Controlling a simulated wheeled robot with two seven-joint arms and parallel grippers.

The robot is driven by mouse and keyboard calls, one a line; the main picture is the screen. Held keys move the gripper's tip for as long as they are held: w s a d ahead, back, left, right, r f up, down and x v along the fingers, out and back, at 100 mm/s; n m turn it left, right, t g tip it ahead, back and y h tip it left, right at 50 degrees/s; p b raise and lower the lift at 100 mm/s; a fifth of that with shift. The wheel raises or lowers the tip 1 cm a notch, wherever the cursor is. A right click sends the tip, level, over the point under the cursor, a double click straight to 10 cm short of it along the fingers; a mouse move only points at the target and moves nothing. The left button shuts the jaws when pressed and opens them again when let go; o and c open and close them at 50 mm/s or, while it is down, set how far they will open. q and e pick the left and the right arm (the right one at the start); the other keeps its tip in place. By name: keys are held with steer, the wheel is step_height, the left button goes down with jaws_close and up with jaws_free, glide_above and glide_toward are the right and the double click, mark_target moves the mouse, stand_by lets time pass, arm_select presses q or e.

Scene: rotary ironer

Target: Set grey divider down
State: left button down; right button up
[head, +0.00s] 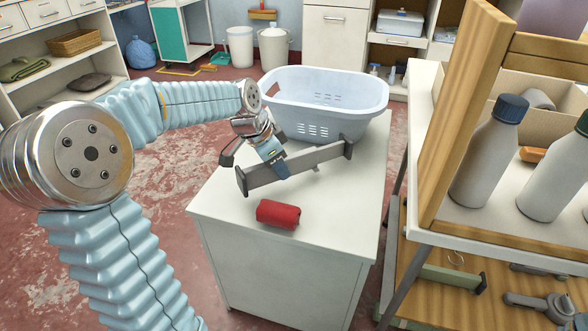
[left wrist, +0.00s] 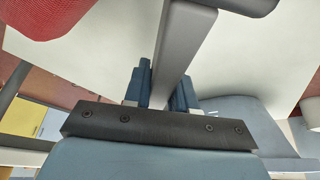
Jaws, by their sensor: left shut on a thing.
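The grey divider (head: 318,158) is a long flat bar with dark end pieces, over the white cabinet top (head: 330,215). My left gripper (head: 279,166) is shut on it near its middle. In the left wrist view the divider (left wrist: 184,42) runs between the two blue fingers (left wrist: 164,90). I cannot tell whether its lower edge touches the cabinet top. My right gripper is not in view.
A red roll (head: 278,214) lies on the cabinet top in front of the divider. A pale blue laundry basket (head: 325,92) stands behind it. At the right, a trolley carries bottles (head: 488,150) and a wooden frame (head: 460,110). The cabinet's front right is clear.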

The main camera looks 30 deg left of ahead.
mark_target(295, 173)
arm_select(q)
steer(key=shift+w+d+f, duration=0.5)
steer(key=shift+w+f, duration=0.2)
steer(key=shift+w, duration=0.15)
steer(key=shift+w+d+f, duration=0.5)
steer(key=shift+w+f, duration=0.15)
steer(key=shift+w, duration=0.2)
steer(key=shift+f, duration=0.15)
steer(key=c, duration=0.9)
jaws_free()
